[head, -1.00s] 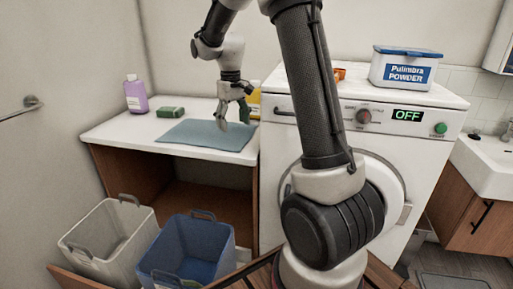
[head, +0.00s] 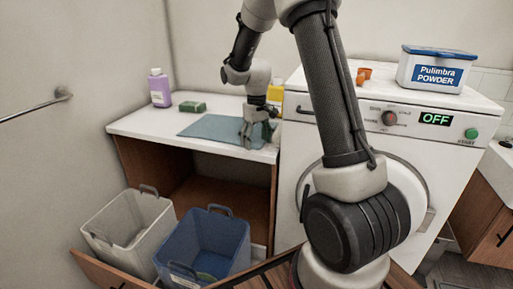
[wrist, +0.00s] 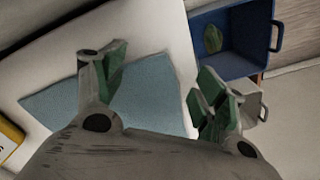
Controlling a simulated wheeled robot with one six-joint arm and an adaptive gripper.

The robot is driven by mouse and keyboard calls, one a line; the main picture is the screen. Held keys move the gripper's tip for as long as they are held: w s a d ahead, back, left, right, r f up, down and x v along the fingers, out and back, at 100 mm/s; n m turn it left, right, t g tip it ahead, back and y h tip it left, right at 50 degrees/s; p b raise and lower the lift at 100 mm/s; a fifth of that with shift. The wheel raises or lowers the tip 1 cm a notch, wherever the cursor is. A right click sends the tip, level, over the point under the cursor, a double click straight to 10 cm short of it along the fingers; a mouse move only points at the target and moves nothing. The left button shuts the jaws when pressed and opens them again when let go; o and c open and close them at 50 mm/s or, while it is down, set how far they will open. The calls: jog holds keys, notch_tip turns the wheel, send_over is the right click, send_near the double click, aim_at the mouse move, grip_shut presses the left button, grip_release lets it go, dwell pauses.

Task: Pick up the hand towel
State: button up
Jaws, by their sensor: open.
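The hand towel (head: 208,127) is a flat blue-grey cloth on the white counter top (head: 141,124), near its front edge. It also shows in the wrist view (wrist: 150,80), between and beyond my fingers. My gripper (head: 258,136) is low over the towel's right end, fingers pointing down. In the wrist view my gripper (wrist: 158,88) has its two green-padded fingers wide apart with nothing held between them. The gripper hides the towel's right end in the head view. I cannot tell whether the fingertips touch the cloth.
A purple bottle (head: 159,89) and green sponge (head: 192,106) stand behind the towel. A yellow container (head: 275,95) stands behind my gripper. The washing machine (head: 400,150) rises close on the right. White (head: 130,225) and blue (head: 207,240) bins sit below, in front of the counter.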

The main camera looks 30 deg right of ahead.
jog(key=shift+f, duration=0.2)
jog(key=shift+f, duration=0.1)
jog(key=shift+f, duration=0.3)
jog(key=shift+s+f, duration=0.1)
jog(key=shift+s, duration=0.05)
jog(key=c, duration=1)
jog(key=shift+o, duration=0.2)
notch_tip(320, 180, up, 12)
jog(key=shift+f, duration=0.1)
grip_shut()
jog(key=shift+r, duration=0.2)
jog(key=shift+r, duration=0.15)
notch_tip(320, 180, up, 27)
